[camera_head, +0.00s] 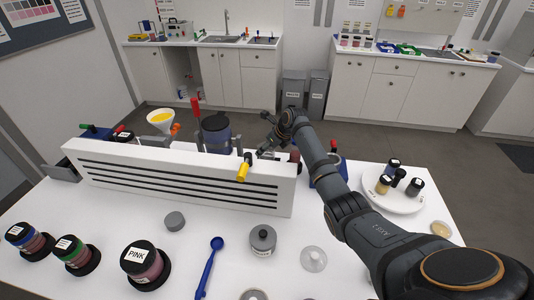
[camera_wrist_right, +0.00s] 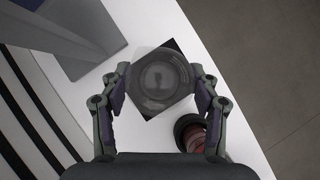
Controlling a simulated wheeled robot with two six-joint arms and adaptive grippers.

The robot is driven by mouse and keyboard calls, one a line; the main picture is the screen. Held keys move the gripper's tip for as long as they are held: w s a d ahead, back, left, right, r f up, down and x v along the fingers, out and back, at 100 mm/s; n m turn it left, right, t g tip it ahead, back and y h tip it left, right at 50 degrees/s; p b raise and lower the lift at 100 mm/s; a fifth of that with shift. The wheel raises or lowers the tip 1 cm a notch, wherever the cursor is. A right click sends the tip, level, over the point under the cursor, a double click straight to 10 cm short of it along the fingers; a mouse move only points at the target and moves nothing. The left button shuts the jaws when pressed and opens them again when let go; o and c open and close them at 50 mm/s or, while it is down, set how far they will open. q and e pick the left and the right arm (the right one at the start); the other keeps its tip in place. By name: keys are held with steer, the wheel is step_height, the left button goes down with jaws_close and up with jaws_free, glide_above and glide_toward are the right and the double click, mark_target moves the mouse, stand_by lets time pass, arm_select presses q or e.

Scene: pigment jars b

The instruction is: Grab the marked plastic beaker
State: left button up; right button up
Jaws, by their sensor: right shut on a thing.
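A clear round plastic beaker (camera_wrist_right: 160,78) is seen from above in the right wrist view, over a dark square (camera_wrist_right: 142,103) on the white table. My right gripper (camera_wrist_right: 162,92) is shut on it, with one finger on each side. I cannot make out a mark on the beaker, nor whether it touches the table. In the head view my right gripper (camera_head: 268,140) is behind the slotted white panel (camera_head: 180,180), and the beaker is not clear there. My left gripper is not in view.
A dark-lidded jar with red contents (camera_wrist_right: 192,133) stands close to the right finger. A dark blue container (camera_head: 216,134) and a yellow funnel (camera_head: 160,117) are behind the panel. A white round tray (camera_head: 398,203) with several small jars is at right. A pink jar (camera_head: 145,262) stands in front.

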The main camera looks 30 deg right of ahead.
steer(key=s+d+r+b, duration=0.4)
steer(key=s+d+r, duration=0.1)
steer(key=s+r, duration=0.6)
steer(key=shift+s+d+r+b, duration=0.15)
steer(key=shift+s+r+b, duration=0.25)
steer(key=shift+s, duration=0.6)
